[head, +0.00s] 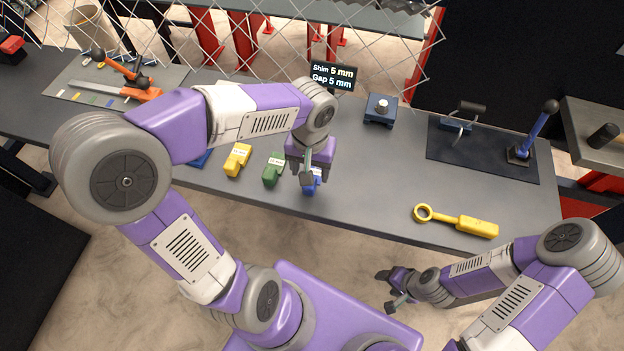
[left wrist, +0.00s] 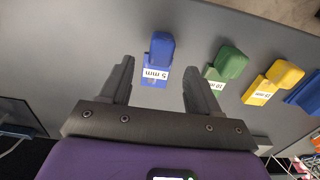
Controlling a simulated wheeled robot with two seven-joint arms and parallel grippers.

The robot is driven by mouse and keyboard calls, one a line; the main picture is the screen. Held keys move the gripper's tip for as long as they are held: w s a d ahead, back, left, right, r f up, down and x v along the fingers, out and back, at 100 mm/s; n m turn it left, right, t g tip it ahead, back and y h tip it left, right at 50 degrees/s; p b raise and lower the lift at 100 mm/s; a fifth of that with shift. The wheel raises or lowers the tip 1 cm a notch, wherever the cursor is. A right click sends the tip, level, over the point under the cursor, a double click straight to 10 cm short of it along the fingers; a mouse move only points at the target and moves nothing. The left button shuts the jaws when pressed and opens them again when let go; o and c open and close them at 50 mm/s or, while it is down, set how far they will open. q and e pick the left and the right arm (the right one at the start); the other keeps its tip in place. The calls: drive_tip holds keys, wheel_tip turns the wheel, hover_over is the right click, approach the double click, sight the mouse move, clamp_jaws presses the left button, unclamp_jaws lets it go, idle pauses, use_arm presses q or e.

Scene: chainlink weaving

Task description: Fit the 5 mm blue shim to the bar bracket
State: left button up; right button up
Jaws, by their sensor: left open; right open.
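The blue shim labelled 5 mm (left wrist: 160,50) lies on the grey table. In the head view it (head: 313,187) is partly hidden by my left gripper (head: 307,178). In the left wrist view my left gripper (left wrist: 160,82) is open and empty, with the shim just beyond and between its fingertips. A dark blue block with a silver knob (head: 380,110), which may be the bar bracket, stands at the table's back. A sign (head: 333,76) near it reads Shim 5 mm, Gap 5 mm. My right gripper (head: 384,290) is open and empty, off the table's front edge.
A green shim (head: 273,172), a yellow shim (head: 237,160) and another blue one (head: 201,159) lie in a row left of the 5 mm shim. A yellow ring-ended tool (head: 457,221) lies front right. Chainlink mesh (head: 290,45) hangs behind.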

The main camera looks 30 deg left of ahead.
sight(309, 190)
use_arm(q)
wheel_tip(309, 190, down, 4)
drive_tip(key=shift+f+b, duration=0.2)
drive_tip(key=shift+b, duration=0.4)
drive_tip(key=c, duration=1)
